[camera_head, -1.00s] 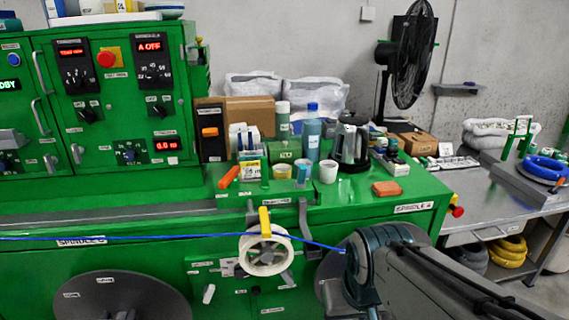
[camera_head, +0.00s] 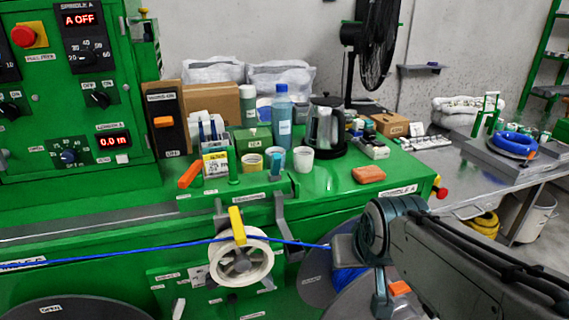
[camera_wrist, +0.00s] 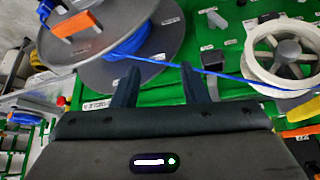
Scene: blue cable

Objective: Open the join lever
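On the green machine top, an orange-handled lever (camera_head: 189,175) slants up beside a small yellow-and-white label. A yellow lever (camera_head: 237,225) stands at the white guide wheel (camera_head: 241,257) on the front face. I cannot read which one is labelled the join lever. The blue cable (camera_head: 130,249) runs across the front past the wheel. In the wrist view, my gripper (camera_wrist: 159,72) is open and empty, its two dark fingers apart in front of the cable spool (camera_wrist: 160,40). The white wheel (camera_wrist: 282,62) and an orange handle (camera_wrist: 300,132) lie to its right. My arm hides part of the spool in the head view.
Cups (camera_head: 303,159), a blue bottle (camera_head: 282,122), a kettle (camera_head: 323,128) and an orange block (camera_head: 368,174) crowd the machine top. A grey bench (camera_head: 490,180) with a blue cable coil (camera_head: 515,145) stands at the right. Grey hooks (camera_head: 281,220) project from the front edge.

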